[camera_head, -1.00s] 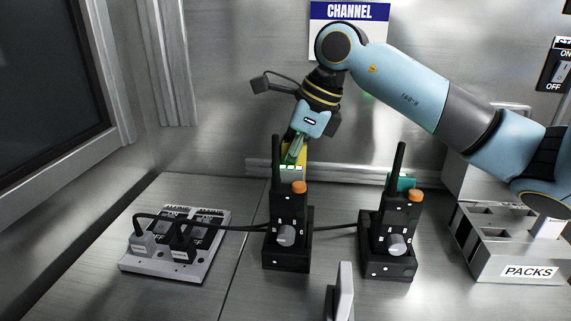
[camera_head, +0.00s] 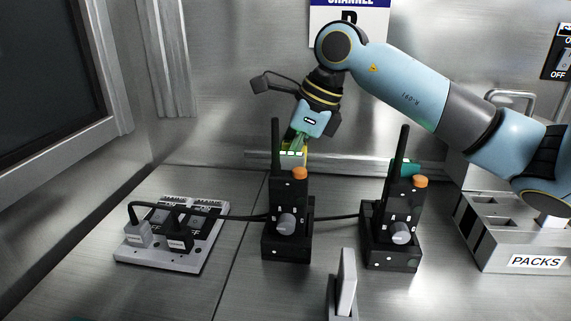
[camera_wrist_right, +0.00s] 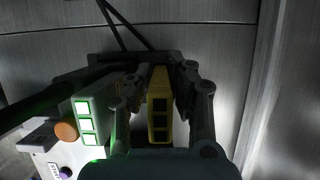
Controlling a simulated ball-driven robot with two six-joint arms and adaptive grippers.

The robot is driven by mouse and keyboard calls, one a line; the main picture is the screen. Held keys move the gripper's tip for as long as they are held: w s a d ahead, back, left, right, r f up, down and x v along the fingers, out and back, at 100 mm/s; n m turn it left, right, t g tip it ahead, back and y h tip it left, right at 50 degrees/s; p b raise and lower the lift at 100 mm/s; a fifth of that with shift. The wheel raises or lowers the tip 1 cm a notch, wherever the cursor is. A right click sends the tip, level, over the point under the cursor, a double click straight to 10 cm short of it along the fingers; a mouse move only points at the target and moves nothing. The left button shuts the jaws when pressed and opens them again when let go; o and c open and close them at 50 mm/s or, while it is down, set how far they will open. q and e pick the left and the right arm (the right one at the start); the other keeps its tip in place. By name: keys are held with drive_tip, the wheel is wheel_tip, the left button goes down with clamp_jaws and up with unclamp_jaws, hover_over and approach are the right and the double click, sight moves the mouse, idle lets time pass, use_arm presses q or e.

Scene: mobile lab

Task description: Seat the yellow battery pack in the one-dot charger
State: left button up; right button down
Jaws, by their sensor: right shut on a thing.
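My right gripper (camera_wrist_right: 163,100) is shut on the yellow battery pack (camera_wrist_right: 160,108), which lies between its two fingers in the right wrist view. In the head view the right gripper (camera_head: 298,142) is behind the left radio (camera_head: 289,196), which hides most of the pack. The left radio stands in a black charger (camera_head: 286,248); the right radio (camera_head: 401,208) stands in another black charger (camera_head: 378,256). I cannot tell whether the pack touches a charger slot. My left gripper is not in view.
A pale block with lit green squares (camera_wrist_right: 87,117) stands close beside the pack. A teal piece (camera_head: 405,167) is behind the right radio. The power strip (camera_head: 157,257) with cables is at left, the PACKS rack (camera_head: 511,262) at right, and an upright grey plate (camera_head: 346,283) in front.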

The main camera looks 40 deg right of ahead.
drive_tip(key=shift+f+b, duration=0.3)
drive_tip(key=shift+f, duration=0.1)
drive_tip(key=c, duration=1.2)
unclamp_jaws()
drive_tip(key=shift+o, duration=0.2)
drive_tip(key=v, duration=1.2)
drive_tip(key=shift+r, duration=0.1)
